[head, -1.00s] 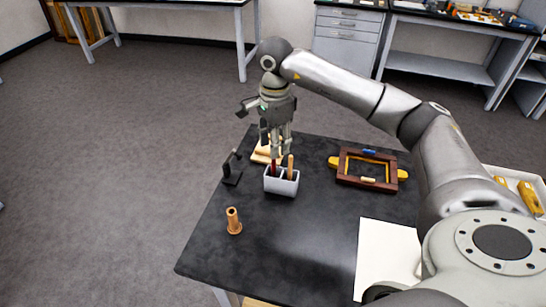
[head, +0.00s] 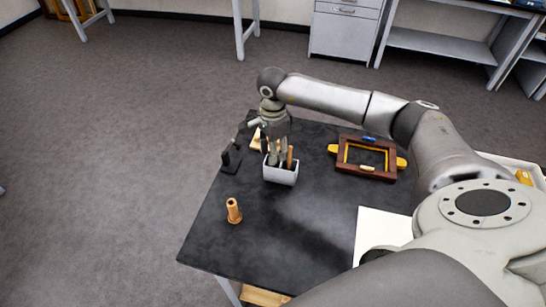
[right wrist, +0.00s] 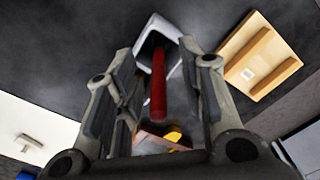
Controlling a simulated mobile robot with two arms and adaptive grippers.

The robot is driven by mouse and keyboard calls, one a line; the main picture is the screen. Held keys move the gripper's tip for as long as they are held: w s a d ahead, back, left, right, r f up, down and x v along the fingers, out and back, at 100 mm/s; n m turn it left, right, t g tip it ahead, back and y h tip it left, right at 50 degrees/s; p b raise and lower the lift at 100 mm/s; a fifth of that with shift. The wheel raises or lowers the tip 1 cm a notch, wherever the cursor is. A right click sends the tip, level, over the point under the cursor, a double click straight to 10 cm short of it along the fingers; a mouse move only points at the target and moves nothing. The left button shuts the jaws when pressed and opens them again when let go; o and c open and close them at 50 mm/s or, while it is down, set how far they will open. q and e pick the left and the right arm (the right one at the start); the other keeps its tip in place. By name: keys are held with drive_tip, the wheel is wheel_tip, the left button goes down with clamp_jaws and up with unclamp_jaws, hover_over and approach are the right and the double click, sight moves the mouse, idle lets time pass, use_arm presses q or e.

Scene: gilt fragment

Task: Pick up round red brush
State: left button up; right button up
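The red brush (right wrist: 158,85) shows in the right wrist view as a red handle rising out of a pale grey holder (right wrist: 150,28). In the head view the holder (head: 281,176) stands near the middle of the dark table, and the brush is mostly hidden by my right gripper (head: 277,162). The right gripper points down over the holder. In the right wrist view its fingers (right wrist: 157,62) are apart, one on each side of the red handle, with visible gaps. A wooden-handled tool (head: 290,157) stands in the holder beside the fingers. My left gripper is not in view.
A small black stand (head: 231,160) is left of the holder, and a tan wooden block (head: 257,140) lies behind it. A turned wooden piece (head: 234,211) stands at front left. The middle front is clear.

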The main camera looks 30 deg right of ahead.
drive_tip(key=shift+s+a+f, duration=0.1)
drive_tip(key=shift+f, duration=0.2)
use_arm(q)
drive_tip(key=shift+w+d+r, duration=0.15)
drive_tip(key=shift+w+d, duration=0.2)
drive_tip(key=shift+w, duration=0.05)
use_arm(e)
drive_tip(key=shift+c, duration=0.3)
clamp_jaws()
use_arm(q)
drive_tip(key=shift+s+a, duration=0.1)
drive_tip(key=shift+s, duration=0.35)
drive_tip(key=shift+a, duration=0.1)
use_arm(e)
drive_tip(key=shift+r, duration=0.1)
drive_tip(key=shift+r+b, duration=0.3)
drive_tip(key=shift+r, duration=0.05)
wheel_tip(320, 180, up, 8)
drive_tip(key=b, duration=0.2)
drive_tip(key=shift+f+b, duration=0.15)
drive_tip(key=shift+b, duration=0.25)
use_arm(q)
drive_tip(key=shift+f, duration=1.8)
use_arm(e)
drive_tip(key=shift+r, duration=0.7)
